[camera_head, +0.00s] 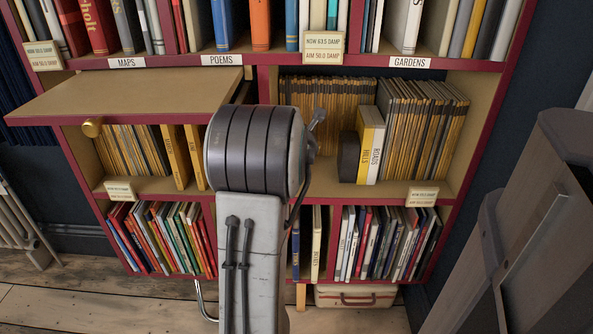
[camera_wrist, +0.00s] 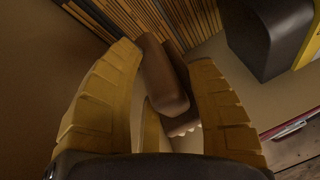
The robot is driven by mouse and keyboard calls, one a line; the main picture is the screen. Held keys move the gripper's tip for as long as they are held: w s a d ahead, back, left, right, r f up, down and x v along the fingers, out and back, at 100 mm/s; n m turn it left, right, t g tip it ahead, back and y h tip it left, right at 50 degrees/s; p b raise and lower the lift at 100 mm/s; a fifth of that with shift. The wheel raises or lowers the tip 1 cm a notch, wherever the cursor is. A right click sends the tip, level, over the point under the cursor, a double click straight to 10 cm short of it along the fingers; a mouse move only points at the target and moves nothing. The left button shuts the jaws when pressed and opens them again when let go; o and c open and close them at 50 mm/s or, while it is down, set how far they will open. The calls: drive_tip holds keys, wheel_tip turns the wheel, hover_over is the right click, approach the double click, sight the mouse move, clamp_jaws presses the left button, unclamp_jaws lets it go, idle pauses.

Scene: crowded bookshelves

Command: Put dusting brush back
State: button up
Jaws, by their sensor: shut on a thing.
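The dusting brush (camera_wrist: 165,82) shows in the wrist view as a brown handle with a brown head and a short fringe of pale bristles (camera_wrist: 193,130). My gripper (camera_wrist: 165,62) has its yellow ribbed fingers on both sides of the brush and is shut on it. The brush is over the tan shelf board, near a row of thin books (camera_wrist: 165,22). I cannot tell whether it touches the board. In the head view my arm hides the gripper and the brush.
A dark block (camera_head: 348,158) stands beside the yellow HILLS book (camera_head: 363,152) and the white ROADS book (camera_head: 376,154). Thin tan-spined volumes (camera_head: 425,125) fill the right. A tan board (camera_head: 140,92) with a brass knob (camera_head: 92,128) juts out at left. Small cards (camera_head: 422,197) hang on the shelf edges.

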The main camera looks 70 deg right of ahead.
drive_tip(key=shift+s+f+b, duration=0.1)
drive_tip(key=shift+f+b, duration=2.45)
drive_tip(key=shift+f+b, duration=0.95)
drive_tip(key=shift+b, duration=0.25)
drive_tip(key=shift+f+b, duration=0.4)
drive_tip(key=shift+f, duration=0.6)
drive_tip(key=shift+f, duration=0.1)
drive_tip(key=o, duration=1.2)
drive_tip(key=shift+f, duration=0.1)
